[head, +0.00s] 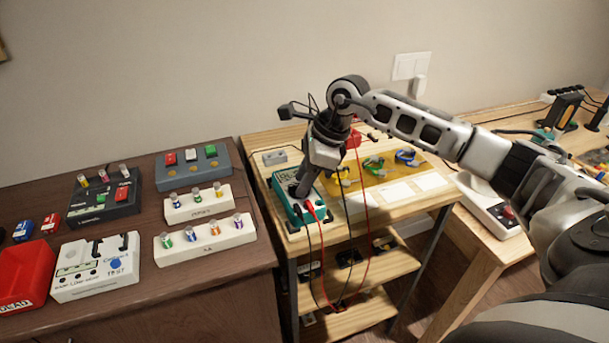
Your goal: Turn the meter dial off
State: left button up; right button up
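The meter (285,204) is a teal box lying on the light wooden shelf stand in the middle of the head view. Red and black leads run from its front end down past the stand's edge. My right gripper (302,191) points down onto the meter's face, at or just over where a dial would sit. The gripper and wrist cover the dial, so its setting is hidden. I cannot tell whether the fingers touch or grip it. My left gripper is not in view.
A yellow mat (368,178) with coloured clips lies right of the meter. A small grey box (274,157) sits behind it. A dark table (150,296) at left holds white racks, a red bin (24,272) and a white tester (97,268). A workbench stands at right.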

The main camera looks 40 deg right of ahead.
grip_shut()
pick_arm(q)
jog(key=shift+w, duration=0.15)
